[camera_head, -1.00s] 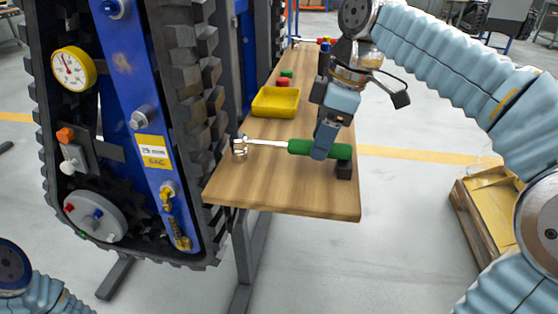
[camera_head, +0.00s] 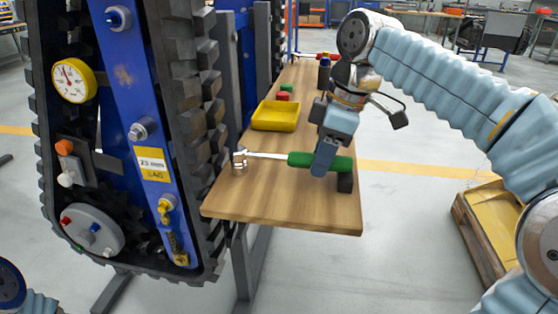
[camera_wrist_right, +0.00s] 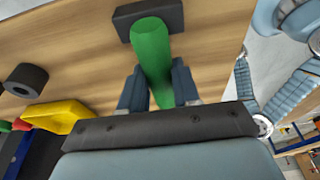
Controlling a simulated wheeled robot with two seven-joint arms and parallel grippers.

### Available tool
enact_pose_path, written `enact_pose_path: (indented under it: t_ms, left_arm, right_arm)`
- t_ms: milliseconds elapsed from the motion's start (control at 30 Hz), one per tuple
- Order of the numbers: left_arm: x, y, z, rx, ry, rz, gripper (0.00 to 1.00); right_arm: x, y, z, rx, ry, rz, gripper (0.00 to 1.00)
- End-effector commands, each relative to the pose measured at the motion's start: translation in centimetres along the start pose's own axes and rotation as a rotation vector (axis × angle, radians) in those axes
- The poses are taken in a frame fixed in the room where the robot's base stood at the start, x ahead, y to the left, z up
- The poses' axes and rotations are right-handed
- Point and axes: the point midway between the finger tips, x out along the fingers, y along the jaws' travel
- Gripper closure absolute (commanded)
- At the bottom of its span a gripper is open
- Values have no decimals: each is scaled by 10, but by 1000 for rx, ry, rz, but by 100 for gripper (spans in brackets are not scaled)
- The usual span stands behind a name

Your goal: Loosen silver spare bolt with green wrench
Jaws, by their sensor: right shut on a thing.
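The green wrench lies level over the wooden bench, its green handle (camera_head: 335,163) to the right and its silver shaft (camera_head: 265,155) reaching left. My right gripper (camera_head: 323,168) is shut on the handle, and the right wrist view shows its fingers (camera_wrist_right: 160,92) on both sides of the green handle (camera_wrist_right: 151,50). The wrench's head is at a short silver piece (camera_head: 239,167) standing near the bench's left edge, which looks like the spare bolt. The head hides its top, so I cannot tell how they fit. My left gripper is out of view; only part of that arm shows at lower left.
A black block (camera_head: 345,184) stands by the handle's right end. A yellow tray (camera_head: 276,117) sits behind the wrench, with a red and a green piece beyond it. The tracked carrier with its blue beam (camera_head: 128,90) stands close left. The bench front (camera_head: 300,208) is clear.

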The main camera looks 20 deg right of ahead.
Motion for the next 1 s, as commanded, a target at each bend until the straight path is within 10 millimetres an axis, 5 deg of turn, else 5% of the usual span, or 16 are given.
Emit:
enact_pose_path:
  t_ms: [1000]
  left_arm:
    - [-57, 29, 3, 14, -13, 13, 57]
  right_arm:
    - [-69, 0, -18, -1, 2, 1, 100]
